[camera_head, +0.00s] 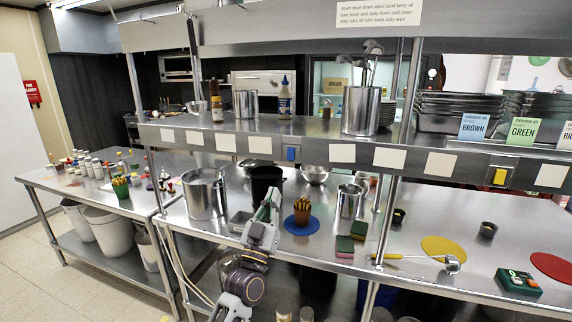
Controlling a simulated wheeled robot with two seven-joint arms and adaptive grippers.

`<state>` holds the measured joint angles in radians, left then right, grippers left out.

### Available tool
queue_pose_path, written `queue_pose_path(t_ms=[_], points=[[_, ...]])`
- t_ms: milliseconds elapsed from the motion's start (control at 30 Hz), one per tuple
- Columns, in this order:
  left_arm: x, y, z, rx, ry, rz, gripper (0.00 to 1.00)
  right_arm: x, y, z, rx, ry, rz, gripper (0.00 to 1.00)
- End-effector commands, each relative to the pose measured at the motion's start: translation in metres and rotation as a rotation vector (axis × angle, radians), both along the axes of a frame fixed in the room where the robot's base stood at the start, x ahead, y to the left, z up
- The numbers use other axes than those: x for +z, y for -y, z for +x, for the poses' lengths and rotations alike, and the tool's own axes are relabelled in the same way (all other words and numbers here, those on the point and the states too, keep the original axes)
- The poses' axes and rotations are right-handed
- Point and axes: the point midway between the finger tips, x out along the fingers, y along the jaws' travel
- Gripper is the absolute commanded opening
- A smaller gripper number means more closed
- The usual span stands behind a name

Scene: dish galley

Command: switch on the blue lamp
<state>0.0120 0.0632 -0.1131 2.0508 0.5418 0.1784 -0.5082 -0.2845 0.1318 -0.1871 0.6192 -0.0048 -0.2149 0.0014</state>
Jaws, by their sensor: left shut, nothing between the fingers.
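A small blue unit (291,153), which looks like the blue lamp, is set in the steel front edge of the upper shelf, left of the middle. I cannot tell whether it is lit. My left gripper (274,194) reaches up from the bottom of the view, over the counter. It is shut and empty. In the picture its tips are below and a little left of the blue unit, apart from it. My right gripper is not in view.
A black container (265,183) stands close to the left gripper. A brown cup of sticks (302,212) on a blue mat is to its right, and a large steel pot (205,195) to its left. A yellow unit (500,176) sits farther right on the shelf edge. A shelf post (388,200) stands right.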

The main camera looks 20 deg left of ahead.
Motion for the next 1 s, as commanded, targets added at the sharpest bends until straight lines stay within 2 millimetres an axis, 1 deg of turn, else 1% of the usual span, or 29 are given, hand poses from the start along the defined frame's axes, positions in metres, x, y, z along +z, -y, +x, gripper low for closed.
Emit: queue_pose_path(t_ms=[167,567,767,1000], points=[[0.008,-0.002,-0.005,0.020,0.023,0.010,0.00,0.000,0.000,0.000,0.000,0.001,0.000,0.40],[0.008,-0.002,-0.004,0.021,0.023,0.010,0.00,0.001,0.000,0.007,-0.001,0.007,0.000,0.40],[0.012,-0.002,0.001,0.021,0.022,0.010,0.00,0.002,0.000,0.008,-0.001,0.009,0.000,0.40],[0.023,-0.002,0.014,0.021,0.024,0.010,0.00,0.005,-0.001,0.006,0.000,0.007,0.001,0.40]])
